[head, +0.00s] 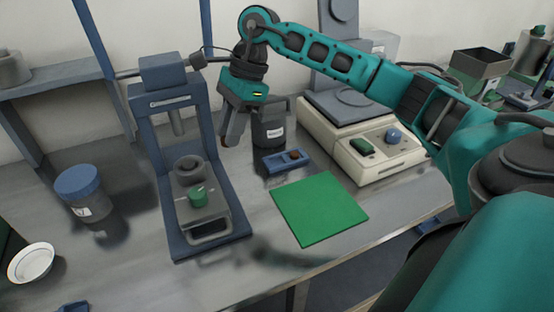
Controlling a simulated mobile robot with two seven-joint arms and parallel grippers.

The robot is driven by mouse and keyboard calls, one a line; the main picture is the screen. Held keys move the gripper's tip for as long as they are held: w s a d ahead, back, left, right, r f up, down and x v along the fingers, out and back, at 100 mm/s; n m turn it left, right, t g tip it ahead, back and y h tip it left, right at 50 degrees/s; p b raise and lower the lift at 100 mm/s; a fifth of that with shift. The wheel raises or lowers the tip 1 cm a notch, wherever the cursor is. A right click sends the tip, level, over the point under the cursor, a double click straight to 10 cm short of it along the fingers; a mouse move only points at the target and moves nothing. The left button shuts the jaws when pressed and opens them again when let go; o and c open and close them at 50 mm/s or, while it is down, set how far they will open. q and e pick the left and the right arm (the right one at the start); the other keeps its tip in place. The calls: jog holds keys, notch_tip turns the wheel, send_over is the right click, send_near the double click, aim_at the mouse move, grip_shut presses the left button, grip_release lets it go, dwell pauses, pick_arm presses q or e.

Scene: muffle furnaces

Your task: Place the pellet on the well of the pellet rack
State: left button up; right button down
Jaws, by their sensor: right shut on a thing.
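My right gripper (231,138) points down between the blue press and the dark jar, above the bench. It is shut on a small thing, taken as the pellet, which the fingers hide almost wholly. The pellet rack (273,164) looks to be the small blue tray on the bench, right of the gripper and behind the green mat. A small brown round piece (295,155) sits at its right end; I cannot tell exactly what it is. The gripper is up and left of the rack, apart from it. My left gripper is not in view.
A blue press (180,100) with a green knob (198,195) stands left of the gripper. A dark labelled jar (270,132) stands behind the rack. A cream hotplate-like device (345,140) is right. The green mat (318,207) is bare. A blue-lidded jar (80,190) and white dish (32,262) are left.

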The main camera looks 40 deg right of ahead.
jog(key=w+d+r+m+t+h+b, duration=0.15)
jog(key=d+r+m+t+h, duration=0.3)
jog(key=d+m, duration=1.15)
jog(key=f, duration=0.4)
jog(key=a+f+m+b, duration=0.1)
jog(key=f, duration=0.4)
jog(key=a+f+m+h+b, duration=0.1)
jog(key=f, duration=0.3)
jog(key=shift+s+a+f+g, duration=0.1)
jog(key=shift+s+f+g, duration=0.05)
jog(key=shift+f+g, duration=0.15)
notch_tip(320, 180, down, 5)
jog(key=shift+r+b, duration=0.2)
jog(key=shift+b, duration=0.1)
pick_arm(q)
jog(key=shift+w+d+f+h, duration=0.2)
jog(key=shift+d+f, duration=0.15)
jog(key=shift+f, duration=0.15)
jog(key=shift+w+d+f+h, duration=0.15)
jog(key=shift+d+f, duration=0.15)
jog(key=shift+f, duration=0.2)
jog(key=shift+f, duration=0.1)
pick_arm(e)
jog(key=shift+f, duration=0.2)
